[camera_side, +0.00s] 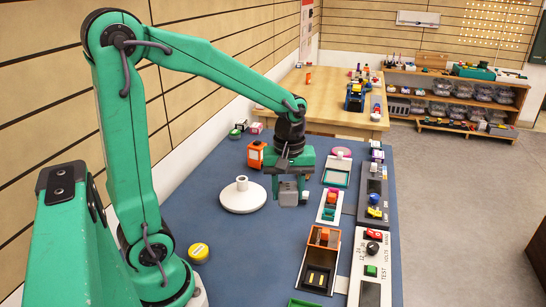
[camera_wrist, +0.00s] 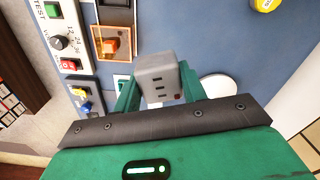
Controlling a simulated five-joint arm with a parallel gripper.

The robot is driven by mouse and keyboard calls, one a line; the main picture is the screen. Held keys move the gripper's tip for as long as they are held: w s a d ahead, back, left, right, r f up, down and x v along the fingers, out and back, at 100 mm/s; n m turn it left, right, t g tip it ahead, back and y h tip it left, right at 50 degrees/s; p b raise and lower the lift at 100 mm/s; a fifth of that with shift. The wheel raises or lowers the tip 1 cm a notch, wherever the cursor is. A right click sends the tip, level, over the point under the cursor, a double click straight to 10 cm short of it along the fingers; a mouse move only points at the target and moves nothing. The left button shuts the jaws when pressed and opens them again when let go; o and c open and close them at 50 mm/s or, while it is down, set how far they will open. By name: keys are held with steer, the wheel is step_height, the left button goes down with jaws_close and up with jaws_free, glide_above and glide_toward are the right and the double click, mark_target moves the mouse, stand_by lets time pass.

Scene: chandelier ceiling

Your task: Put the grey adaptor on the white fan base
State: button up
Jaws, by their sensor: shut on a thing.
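My gripper (camera_side: 290,180) is shut on the grey adaptor (camera_side: 289,195), a small block between its green fingers. The wrist view shows the adaptor (camera_wrist: 157,73) with dark slots on its face. The white fan base (camera_side: 243,199), a round disc with a short hollow post, stands upright on the blue table to the left of the adaptor in the side view. The adaptor is apart from it and appears to be held above the table. In the wrist view only part of the fan base (camera_wrist: 220,84) shows, behind the right finger and the gripper body.
An orange block (camera_side: 256,155) stands behind the fan base. A yellow round thing (camera_side: 198,252) lies at the front left. Test panels and an orange-framed tray (camera_side: 322,240) line the right side. The blue table in front of the fan base is clear.

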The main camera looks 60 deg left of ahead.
steer(key=a+r+n, duration=0.5)
steer(key=a, duration=0.8)
glide_above(242, 179)
step_height(242, 179, down, 7)
steer(key=shift+a+f, duration=0.1)
steer(key=shift+f, duration=2)
steer(key=shift+f, duration=0.2)
steer(key=o, duration=1)
steer(key=shift+r, duration=0.15)
step_height(242, 179, up, 12)
steer(key=shift+r, duration=0.1)
